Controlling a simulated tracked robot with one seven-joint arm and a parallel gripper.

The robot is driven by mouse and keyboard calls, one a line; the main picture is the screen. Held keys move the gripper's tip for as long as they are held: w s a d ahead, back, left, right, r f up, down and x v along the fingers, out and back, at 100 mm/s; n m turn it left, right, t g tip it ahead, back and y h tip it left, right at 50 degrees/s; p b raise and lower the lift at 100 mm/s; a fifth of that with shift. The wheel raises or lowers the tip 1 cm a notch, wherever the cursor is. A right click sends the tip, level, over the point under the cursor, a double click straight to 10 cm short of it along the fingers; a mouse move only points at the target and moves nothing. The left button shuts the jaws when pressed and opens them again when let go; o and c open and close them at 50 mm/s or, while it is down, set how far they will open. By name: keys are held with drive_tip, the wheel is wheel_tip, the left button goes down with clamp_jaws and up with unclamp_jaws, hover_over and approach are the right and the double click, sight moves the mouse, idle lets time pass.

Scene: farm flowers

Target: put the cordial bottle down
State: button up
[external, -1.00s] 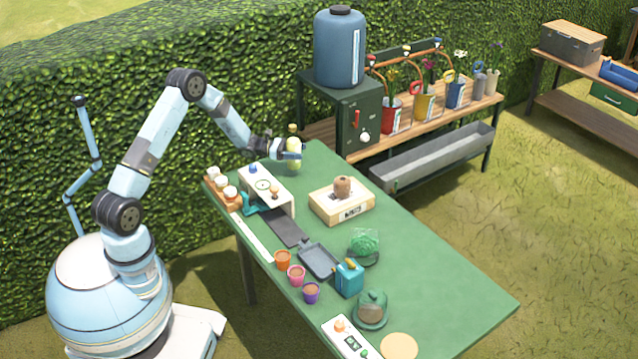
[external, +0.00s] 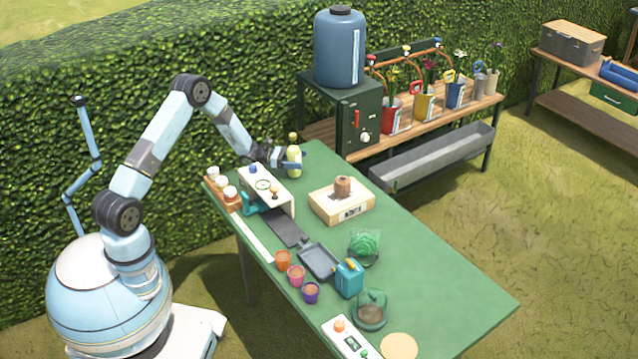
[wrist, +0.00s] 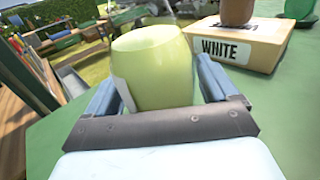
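The cordial bottle (external: 294,161) is pale yellow-green with a darker cap. It is upright at the far end of the green table (external: 430,285). My gripper (external: 289,165) is around the lower part of the bottle, with blue fingers on either side. In the wrist view the bottle (wrist: 155,65) fills the space between the fingers (wrist: 160,90), which look pressed against it. The bottle's base is low over the tabletop or on it; I cannot tell whether it touches. The gripper hides part of it.
A box labelled WHITE (external: 342,203) stands to the right of the bottle. A white device with a dial (external: 266,190) stands close in front of it. The table's far edge is near the bottle. Bare tabletop lies between bottle and box.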

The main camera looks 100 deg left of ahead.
drive_tip(key=shift+o, duration=0.5)
drive_tip(key=shift+r, duration=0.1)
drive_tip(key=s, duration=1.2)
drive_tip(key=shift+r, duration=0.1)
